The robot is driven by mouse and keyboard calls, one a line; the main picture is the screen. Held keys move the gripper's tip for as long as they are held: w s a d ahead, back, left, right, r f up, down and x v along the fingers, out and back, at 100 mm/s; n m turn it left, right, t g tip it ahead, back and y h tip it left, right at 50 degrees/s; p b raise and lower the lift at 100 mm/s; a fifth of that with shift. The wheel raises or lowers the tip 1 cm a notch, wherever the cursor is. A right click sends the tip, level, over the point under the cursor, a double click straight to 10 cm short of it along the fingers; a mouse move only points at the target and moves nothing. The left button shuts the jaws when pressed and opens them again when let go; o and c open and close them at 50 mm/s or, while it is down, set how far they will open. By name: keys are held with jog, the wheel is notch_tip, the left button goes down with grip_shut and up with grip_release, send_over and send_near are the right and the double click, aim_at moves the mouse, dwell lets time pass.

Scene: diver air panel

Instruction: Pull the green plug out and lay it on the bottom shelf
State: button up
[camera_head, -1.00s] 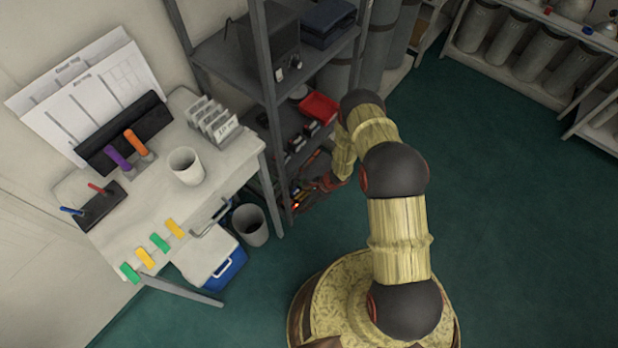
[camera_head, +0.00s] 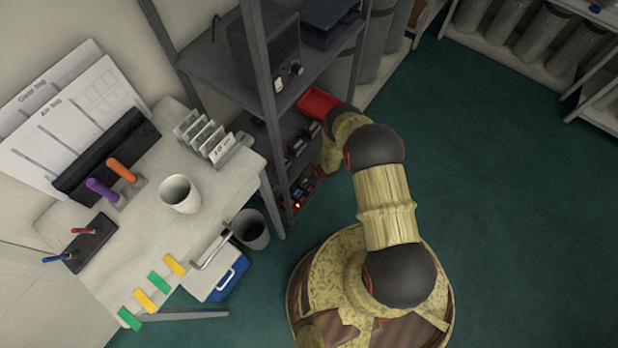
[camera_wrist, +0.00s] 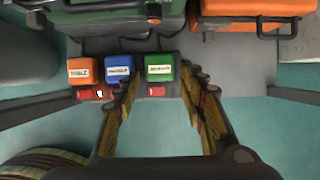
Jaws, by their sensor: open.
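My gripper (camera_wrist: 161,86) is open and empty. Its two fingers point toward the row, one on each side of the green plug's column, with no clear contact. In the head view the row is low in the dark rack (camera_head: 272,110), small and partly hidden by my arm.
Red switches (camera_wrist: 156,91) sit just in front of the plugs. A green case (camera_wrist: 120,14) and an orange case (camera_wrist: 250,20) stand behind them. Rack posts flank the space. A desk (camera_head: 225,180) and a bin (camera_head: 250,228) stand left of the rack. Open floor lies right.

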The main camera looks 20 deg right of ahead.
jog(key=b+x, duration=0.2)
jog(key=x, duration=0.3)
jog(key=shift+f, duration=0.1)
jog(key=shift+w, duration=0.1)
jog(key=shift+c, duration=1.3)
jog(key=c, duration=0.7)
jog(key=shift+r+p, duration=1.1)
jog(key=shift+r, duration=0.7)
